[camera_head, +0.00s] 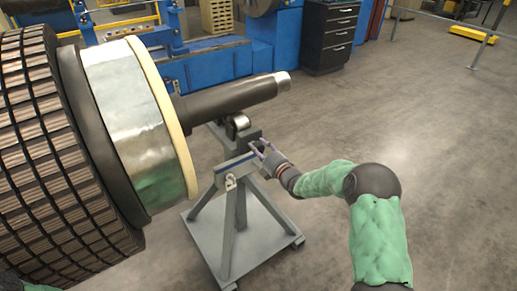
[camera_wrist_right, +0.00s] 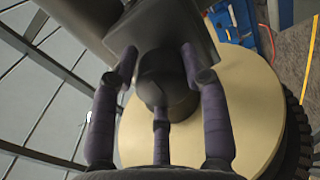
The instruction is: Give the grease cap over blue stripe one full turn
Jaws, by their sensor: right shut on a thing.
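My right gripper (camera_head: 260,148) is at the right side of the grey rotor stand's head, just beside the blue stripe (camera_head: 236,162). In the right wrist view its purple-grey fingers (camera_wrist_right: 160,65) close around a dark rounded grease cap (camera_wrist_right: 163,88). The cap's far side is hidden by the stand's head and the fingers. In the head view the cap is too small and covered to make out. My left gripper is out of view.
The rotor's shaft (camera_head: 232,97) rests over the grey stand (camera_head: 230,243). The ribbed rotor body (camera_head: 55,150) and its cream ring (camera_head: 165,115) fill the left. A dark drawer cabinet (camera_head: 330,35) stands behind.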

